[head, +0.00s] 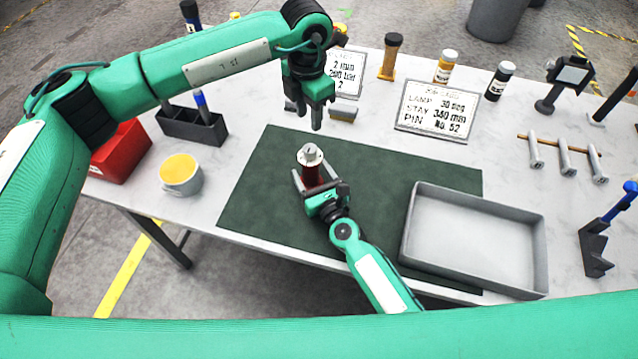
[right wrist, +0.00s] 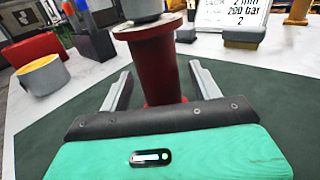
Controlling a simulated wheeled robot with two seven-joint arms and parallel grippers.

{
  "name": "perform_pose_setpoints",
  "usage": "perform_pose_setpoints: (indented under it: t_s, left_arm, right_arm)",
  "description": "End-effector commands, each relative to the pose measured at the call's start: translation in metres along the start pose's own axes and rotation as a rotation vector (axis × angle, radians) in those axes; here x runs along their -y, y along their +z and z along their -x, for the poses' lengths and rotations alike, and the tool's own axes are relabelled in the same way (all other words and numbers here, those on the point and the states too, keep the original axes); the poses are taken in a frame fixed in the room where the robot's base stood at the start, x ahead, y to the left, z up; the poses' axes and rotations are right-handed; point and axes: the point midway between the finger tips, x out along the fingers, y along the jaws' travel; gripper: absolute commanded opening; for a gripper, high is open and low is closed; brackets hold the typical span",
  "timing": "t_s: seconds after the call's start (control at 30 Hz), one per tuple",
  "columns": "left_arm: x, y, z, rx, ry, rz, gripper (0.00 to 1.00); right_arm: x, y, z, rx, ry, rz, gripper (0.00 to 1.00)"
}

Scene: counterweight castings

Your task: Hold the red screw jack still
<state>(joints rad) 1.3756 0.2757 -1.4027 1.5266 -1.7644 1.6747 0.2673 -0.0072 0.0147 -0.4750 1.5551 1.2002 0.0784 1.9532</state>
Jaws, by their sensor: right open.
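The red screw jack (head: 311,175) stands upright on the dark green mat (head: 262,190), with a pale grey head on top. In the right wrist view its red body (right wrist: 158,66) stands between the fingers of my right gripper (right wrist: 160,92). That gripper is open, with a gap showing on each side of the body. In the head view my right gripper (head: 319,187) reaches the jack from the front. My left gripper (head: 317,124) points down above the mat's back edge, behind the jack and apart from it. Its fingers overlap in view, so its opening is unclear.
A grey tray (head: 408,237) lies at the mat's right. A yellow-topped pot (head: 181,188), a red bin (head: 123,163) and a dark holder (head: 207,132) stand left. Written cards (head: 437,126), bottles (head: 499,82) and pins (head: 565,165) line the back and right. The mat left of the jack is clear.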

Motion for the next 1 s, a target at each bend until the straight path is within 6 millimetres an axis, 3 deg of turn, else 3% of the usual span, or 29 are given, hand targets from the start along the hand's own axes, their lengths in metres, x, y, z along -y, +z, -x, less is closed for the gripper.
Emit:
perform_pose_setpoints:
  t_s: [0.37, 0.7, 0.73, 0.8, 1.0]
  left_arm:
    - [0.000, 0.000, 0.000, 0.000, 0.000, 0.000, 0.36]
    - [0.000, 0.000, 0.000, 0.000, 0.000, 0.000, 0.36]
    - [0.000, 0.000, 0.000, 0.000, 0.000, 0.000, 0.36]
    - [0.000, 0.000, -0.001, 0.001, -0.004, 0.002, 0.50]
    - [0.017, -0.006, -0.021, 0.030, -0.158, 0.070, 0.51]
  right_arm:
    - [0.000, 0.000, -0.006, 0.000, 0.000, 0.001, 0.64]
    - [0.000, 0.000, -0.005, 0.000, 0.000, 0.001, 0.00]
    - [0.000, 0.000, -0.005, 0.000, 0.000, 0.001, 0.00]
    - [0.000, 0.000, -0.005, 0.000, 0.000, 0.001, 0.00]
    - [0.000, 0.000, -0.005, 0.000, 0.000, 0.001, 0.00]
